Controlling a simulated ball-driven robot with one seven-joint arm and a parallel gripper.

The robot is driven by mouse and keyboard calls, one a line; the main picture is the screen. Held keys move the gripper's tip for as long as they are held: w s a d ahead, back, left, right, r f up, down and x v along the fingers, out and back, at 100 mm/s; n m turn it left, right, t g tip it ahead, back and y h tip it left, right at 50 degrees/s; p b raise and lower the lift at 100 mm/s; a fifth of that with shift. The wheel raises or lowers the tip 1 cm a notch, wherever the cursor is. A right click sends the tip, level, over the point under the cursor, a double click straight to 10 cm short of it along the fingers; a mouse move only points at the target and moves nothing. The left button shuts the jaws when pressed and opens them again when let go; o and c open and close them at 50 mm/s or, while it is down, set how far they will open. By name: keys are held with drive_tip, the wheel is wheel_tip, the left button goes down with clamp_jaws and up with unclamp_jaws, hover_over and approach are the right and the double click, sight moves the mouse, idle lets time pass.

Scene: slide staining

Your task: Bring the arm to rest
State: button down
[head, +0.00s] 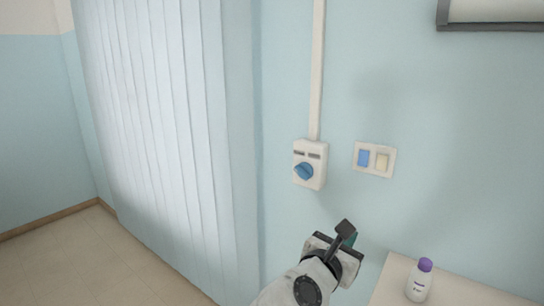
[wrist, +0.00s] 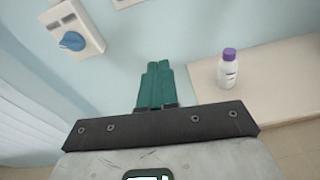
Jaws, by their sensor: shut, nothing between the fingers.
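My gripper (head: 348,237) is raised in front of the pale blue wall in the head view, at the lower middle, left of the counter. In the wrist view its green fingers (wrist: 156,84) are together, with nothing between them. The fingers are apart from the wall and the bottle.
A white bottle with a purple cap (head: 419,281) stands upright on a pale counter (head: 392,282) at the lower right. A white box with a blue knob (head: 310,165) and a switch plate (head: 374,159) are on the wall. White vertical blinds (head: 150,120) hang left; floor there is clear.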

drive_tip(key=s+d+f+m+g+y, duration=0.1)
drive_tip(key=s+d+f+m+g, duration=0.1)
drive_tip(key=s+d+f+m, duration=0.35)
drive_tip(key=s+d+f+m+g+y, duration=0.2)
drive_tip(key=s+d+f+m+g, duration=0.15)
drive_tip(key=s+f, duration=0.4)
drive_tip(key=s+d+f+m+g+y, duration=0.1)
drive_tip(key=s+d+f+m, duration=0.35)
drive_tip(key=f, duration=0.45)
drive_tip(key=s+f+m+g+y, duration=0.1)
drive_tip(key=s+f+m+y, duration=0.1)
drive_tip(key=s, duration=0.5)
drive_tip(key=s+a+f+m+g+y, duration=0.1)
drive_tip(key=s+f+m+g, duration=0.1)
drive_tip(key=s+f+m, duration=0.2)
drive_tip(key=s+f+m+g+y, duration=0.2)
drive_tip(key=s+m, duration=0.6)
drive_tip(key=s, duration=0.4)
drive_tip(key=shift+a+f+y, duration=0.2)
drive_tip(key=shift+f+y, duration=0.1)
drive_tip(key=shift+f, duration=0.6)
drive_tip(key=shift+m+g, duration=0.25)
